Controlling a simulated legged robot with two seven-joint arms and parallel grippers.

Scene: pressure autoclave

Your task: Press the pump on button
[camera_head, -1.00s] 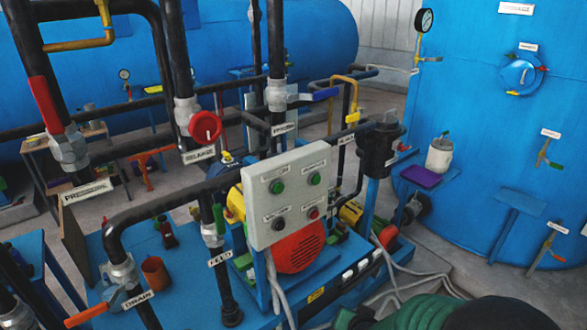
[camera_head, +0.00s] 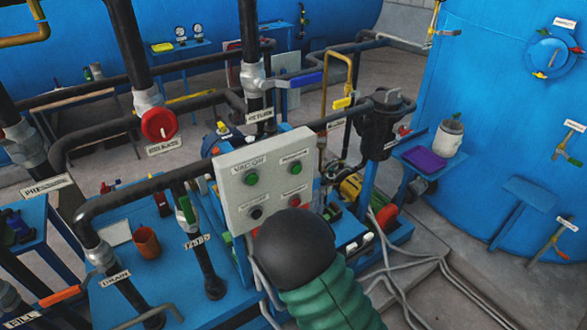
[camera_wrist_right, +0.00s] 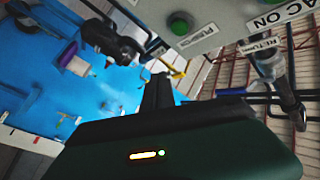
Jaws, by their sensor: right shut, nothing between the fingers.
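The pale control panel (camera_head: 232,200) stands in the middle of the head view. It has a green button (camera_head: 251,178) under a label like "VAC ON" and a second green button (camera_head: 296,167) at upper right under a blurred label. Below are a black knob (camera_head: 256,212) and a red button (camera_head: 295,200). My right arm's black and green end covers the panel's lower right part and hides my gripper there. In the right wrist view my right gripper (camera_wrist_right: 160,78) is shut and empty, below the panel and apart from a green button (camera_wrist_right: 180,22). My left gripper is out of view.
Black pipes with a red-wheel valve (camera_head: 159,124) and a blue-handled valve (camera_head: 306,79) stand left of and behind the panel. A black pump filter (camera_head: 380,125) and a blue tank (camera_head: 480,110) are to the right. Cables lie on the floor at lower right.

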